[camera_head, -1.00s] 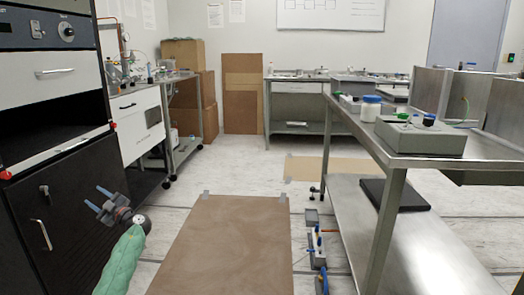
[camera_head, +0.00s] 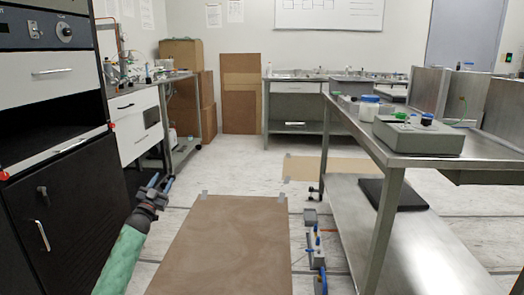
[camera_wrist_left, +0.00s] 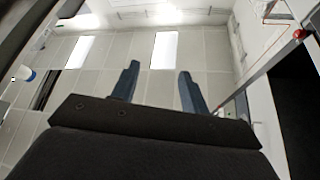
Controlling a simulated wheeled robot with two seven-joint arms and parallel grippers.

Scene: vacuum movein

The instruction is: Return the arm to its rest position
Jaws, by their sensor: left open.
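My left gripper (camera_head: 161,182) is in the lower left of the head view, at the end of my green-sleeved arm. It is beside the black cabinet (camera_head: 75,215) and above the floor, pointing away and up. Its two blue fingers are apart with nothing between them. In the left wrist view the open fingers (camera_wrist_left: 158,88) point toward the ceiling (camera_wrist_left: 150,50) with its bright light panels. My right gripper is not in view.
A steel table (camera_head: 440,162) with a grey box (camera_head: 418,135) and a white jar (camera_head: 369,106) stands at the right. A brown board (camera_head: 225,245) lies on the floor in the middle. Cardboard boxes (camera_head: 181,52) stand at the back left.

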